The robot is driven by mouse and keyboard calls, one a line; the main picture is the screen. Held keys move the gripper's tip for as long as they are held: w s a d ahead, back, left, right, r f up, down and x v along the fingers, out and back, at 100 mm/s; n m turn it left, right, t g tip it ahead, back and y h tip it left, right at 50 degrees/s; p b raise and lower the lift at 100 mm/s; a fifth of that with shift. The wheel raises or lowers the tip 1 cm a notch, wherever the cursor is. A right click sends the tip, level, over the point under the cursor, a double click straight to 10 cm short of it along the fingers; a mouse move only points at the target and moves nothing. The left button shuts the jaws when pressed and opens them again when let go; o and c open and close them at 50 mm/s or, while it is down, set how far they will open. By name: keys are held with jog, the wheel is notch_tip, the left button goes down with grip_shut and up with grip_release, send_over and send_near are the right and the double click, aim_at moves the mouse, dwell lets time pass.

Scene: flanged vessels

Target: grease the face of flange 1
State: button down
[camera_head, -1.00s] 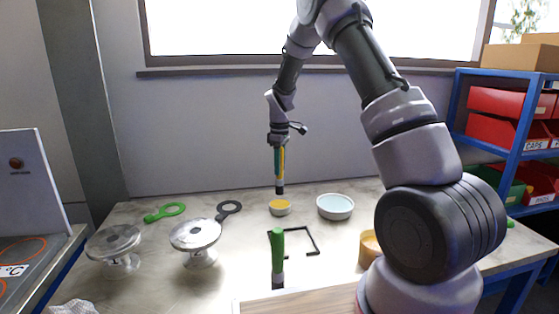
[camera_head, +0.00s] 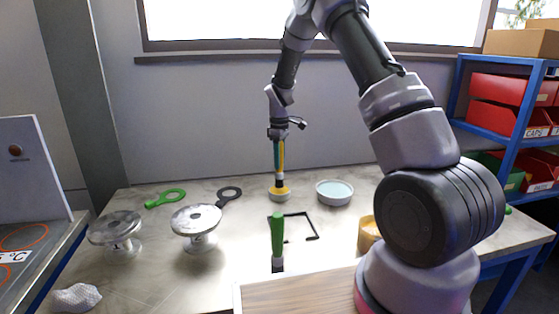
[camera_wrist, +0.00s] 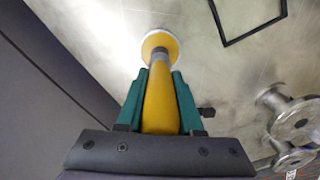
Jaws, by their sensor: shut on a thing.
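My gripper (camera_head: 279,163) points straight down over the back of the bench. Its green fingers (camera_wrist: 160,82) are shut on a yellow-handled tool (camera_wrist: 161,105) with a grey collar, probably a brush. The tool's lower end is down in a small pale bowl (camera_head: 280,196) of yellow grease (camera_wrist: 160,43); the tip itself is hidden. Two metal flanged vessels stand at the left of the bench: one farther left (camera_head: 115,226) and one nearer the middle (camera_head: 196,219). Their round faces point up.
A bowl of pale blue stuff (camera_head: 334,193) stands right of the grease. A black frame (camera_head: 316,228), an upright green-handled tool (camera_head: 277,238) and a yellow container (camera_head: 367,235) are nearer. A crumpled cloth (camera_head: 77,297) lies front left.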

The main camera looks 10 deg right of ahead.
aim_at(280, 173)
jog(key=shift+f, duration=0.55)
dwell(1.4)
jog(key=shift+r, duration=3.55)
